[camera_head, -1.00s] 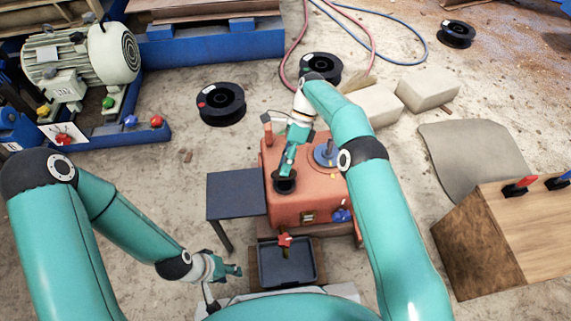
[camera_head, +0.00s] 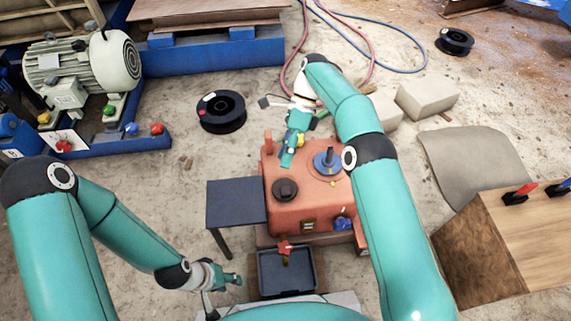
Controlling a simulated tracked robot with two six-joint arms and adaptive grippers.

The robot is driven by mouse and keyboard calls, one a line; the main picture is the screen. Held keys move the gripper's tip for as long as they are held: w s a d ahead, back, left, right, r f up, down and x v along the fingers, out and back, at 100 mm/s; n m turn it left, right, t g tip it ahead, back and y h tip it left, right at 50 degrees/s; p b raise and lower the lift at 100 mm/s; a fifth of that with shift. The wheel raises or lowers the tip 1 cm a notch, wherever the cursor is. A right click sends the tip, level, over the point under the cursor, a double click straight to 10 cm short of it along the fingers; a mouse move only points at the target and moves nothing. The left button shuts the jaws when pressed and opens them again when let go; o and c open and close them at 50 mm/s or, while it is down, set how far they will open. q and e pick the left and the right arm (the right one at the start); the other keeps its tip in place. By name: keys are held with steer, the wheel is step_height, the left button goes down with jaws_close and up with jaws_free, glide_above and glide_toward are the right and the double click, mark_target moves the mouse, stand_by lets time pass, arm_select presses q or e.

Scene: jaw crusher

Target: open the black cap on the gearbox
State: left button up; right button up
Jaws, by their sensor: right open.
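The orange-red gearbox (camera_head: 310,212) stands in the middle of the floor. The round black cap (camera_head: 285,190) sits on the left part of its top, in full view. My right gripper (camera_head: 287,163) is open and empty, apart from the cap and just behind it in the picture. My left gripper (camera_head: 237,279) is low, in front of the gearbox and left of the black tray; it is too small to tell whether its fingers are open.
A dark side table (camera_head: 236,201) stands left of the gearbox. A black tray (camera_head: 286,281) lies in front, near a red valve handle (camera_head: 285,247). A wooden crate (camera_head: 510,240) stands at the right.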

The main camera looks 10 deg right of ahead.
steer(key=shift+r, duration=0.85)
